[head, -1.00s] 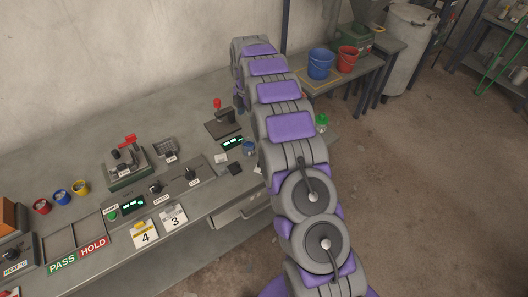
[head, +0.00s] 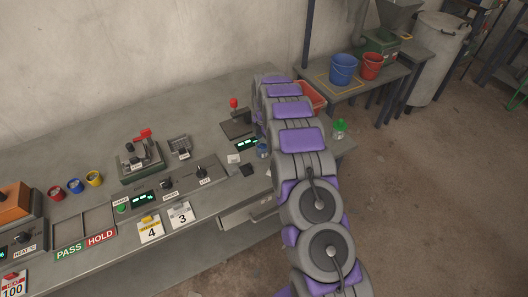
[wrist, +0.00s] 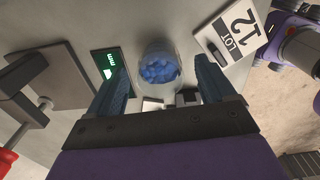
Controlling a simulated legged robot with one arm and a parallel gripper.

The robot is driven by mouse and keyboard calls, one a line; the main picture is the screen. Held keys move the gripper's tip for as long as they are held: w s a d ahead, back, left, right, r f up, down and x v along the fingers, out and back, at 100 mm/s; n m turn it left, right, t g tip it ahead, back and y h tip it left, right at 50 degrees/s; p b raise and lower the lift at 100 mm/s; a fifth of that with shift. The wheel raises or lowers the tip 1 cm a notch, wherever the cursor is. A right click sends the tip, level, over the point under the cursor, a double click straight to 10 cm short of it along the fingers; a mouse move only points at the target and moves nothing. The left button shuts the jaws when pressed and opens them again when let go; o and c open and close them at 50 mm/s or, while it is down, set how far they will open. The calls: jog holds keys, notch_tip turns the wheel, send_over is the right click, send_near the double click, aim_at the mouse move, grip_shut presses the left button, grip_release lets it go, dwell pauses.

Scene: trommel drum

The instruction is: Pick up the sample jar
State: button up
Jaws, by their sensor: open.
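The sample jar (wrist: 160,70) is a clear jar with blue pieces inside. In the wrist view it stands on the grey bench top, seen from above. My gripper (wrist: 162,78) is open, with one blue finger on each side of the jar in the picture. A gap shows on both sides, and I cannot tell how far down the fingers reach. In the head view a small bluish jar (head: 262,150) stands at the left edge of my arm, partly hidden. My gripper is hidden behind my arm there.
A LOT 12 card (wrist: 231,38) lies right of the jar. A green display (wrist: 107,66) and a red-handled device (wrist: 35,115) are to its left. A green-lidded jar (head: 340,128) stands by the bench end. An orange-red bin (head: 312,96) is behind my arm.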

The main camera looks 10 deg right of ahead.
jog(key=f, duration=0.2)
jog(key=a+f+b, duration=0.1)
jog(key=f, duration=0.1)
jog(key=shift+a, duration=0.1)
jog(key=shift+a+f, duration=0.25)
jog(key=shift+f, duration=0.15)
jog(key=shift+d+r, duration=0.1)
jog(key=shift+d, duration=0.15)
jog(key=shift+c, duration=0.2)
jog(key=shift+d, duration=0.35)
jog(key=c, duration=0.3)
jog(key=shift+c, duration=1.4)
jog(key=shift+a, duration=0.5)
jog(key=c, duration=0.6)
jog(key=shift+d, duration=0.1)
jog(key=shift+c, duration=0.9)
jog(key=shift+d, duration=0.25)
